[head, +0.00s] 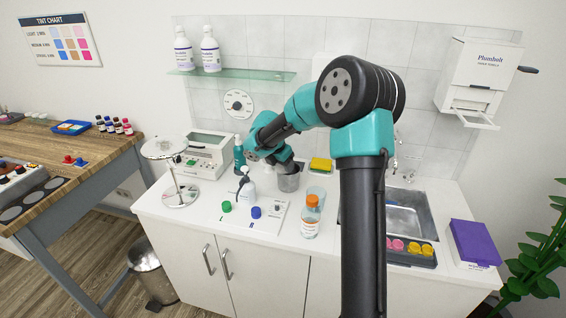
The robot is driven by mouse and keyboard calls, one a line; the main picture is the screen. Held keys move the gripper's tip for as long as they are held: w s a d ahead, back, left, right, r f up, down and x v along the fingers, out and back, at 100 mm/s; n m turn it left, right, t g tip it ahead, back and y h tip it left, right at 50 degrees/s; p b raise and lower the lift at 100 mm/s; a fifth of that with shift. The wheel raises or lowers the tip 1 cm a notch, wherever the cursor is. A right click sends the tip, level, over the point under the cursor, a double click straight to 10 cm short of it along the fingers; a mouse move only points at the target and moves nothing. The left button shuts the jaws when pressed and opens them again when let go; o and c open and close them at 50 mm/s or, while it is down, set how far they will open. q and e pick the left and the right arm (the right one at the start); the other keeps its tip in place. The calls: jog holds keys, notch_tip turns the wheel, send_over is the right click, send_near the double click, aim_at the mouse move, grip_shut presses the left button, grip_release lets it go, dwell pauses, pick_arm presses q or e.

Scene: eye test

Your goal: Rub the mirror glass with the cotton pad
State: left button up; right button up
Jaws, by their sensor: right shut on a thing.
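The round mirror (164,148) stands upright on a thin post with a round base at the left of the white counter, its disc tilted and seen at a slant. I cannot pick out the cotton pad. My left gripper is not in view.
A boxy device (206,154) stands behind the mirror. A sink (408,216) lies right. A glass shelf (245,75) hangs above.

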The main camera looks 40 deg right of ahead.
jog(key=o, duration=0.4)
jog(key=c, duration=0.3)
jog(key=shift+w, duration=0.1)
jog(key=shift+c, duration=0.2)
